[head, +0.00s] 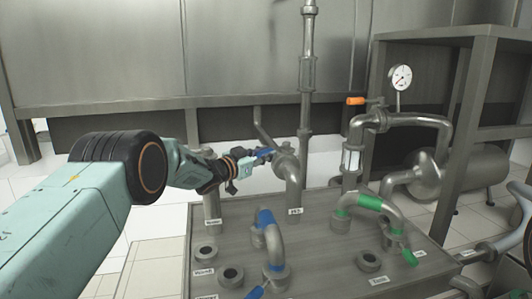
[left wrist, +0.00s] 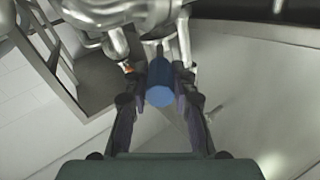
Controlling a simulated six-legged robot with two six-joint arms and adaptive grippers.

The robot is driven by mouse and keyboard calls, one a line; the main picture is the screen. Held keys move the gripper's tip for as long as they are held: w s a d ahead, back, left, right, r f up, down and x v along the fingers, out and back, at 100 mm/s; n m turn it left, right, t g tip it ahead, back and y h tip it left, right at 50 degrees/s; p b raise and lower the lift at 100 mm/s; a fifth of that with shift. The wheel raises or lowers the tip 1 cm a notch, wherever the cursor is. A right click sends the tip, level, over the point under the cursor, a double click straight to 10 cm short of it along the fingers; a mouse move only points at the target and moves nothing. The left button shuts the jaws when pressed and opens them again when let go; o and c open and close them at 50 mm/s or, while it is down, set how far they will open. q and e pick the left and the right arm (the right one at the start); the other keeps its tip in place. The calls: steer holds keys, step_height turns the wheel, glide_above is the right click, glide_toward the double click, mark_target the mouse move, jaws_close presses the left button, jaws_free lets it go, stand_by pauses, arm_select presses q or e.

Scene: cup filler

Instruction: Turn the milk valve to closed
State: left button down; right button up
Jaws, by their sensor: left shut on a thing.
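A valve with a blue handle (head: 265,152) sits on a steel pipe (head: 293,180) that rises from the grey metal platform. The handle points left toward my arm in the head view. My left gripper (head: 247,163) is at this handle and shut on it. In the left wrist view the blue handle (left wrist: 160,88) shows as a cylinder between the two fingers, with the steel valve and pipes beyond it. The label below the pipe is too small to read surely. My right gripper is not in view.
A blue-banded bent pipe (head: 272,240) and a green-banded bent pipe (head: 375,208) stand on the platform (head: 325,262). Open round ports (head: 231,276) lie at its front. An orange valve handle (head: 356,101) and a pressure gauge (head: 400,77) are at the right. A steel tank wall (head: 150,50) stands behind.

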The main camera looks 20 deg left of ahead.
arm_select(q)
steer(key=shift+r, duration=0.2)
steer(key=c, duration=1.1)
jaws_free()
steer(key=shift+a, duration=0.1)
steer(key=shift+c, duration=0.2)
steer(key=shift+o, duration=0.2)
steer(key=shift+f, duration=0.1)
steer(key=shift+s+a, duration=0.2)
steer(key=shift+s, duration=0.2)
steer(key=v, duration=1.1)
steer(key=shift+s+d, duration=0.1)
steer(key=shift+d, duration=0.05)
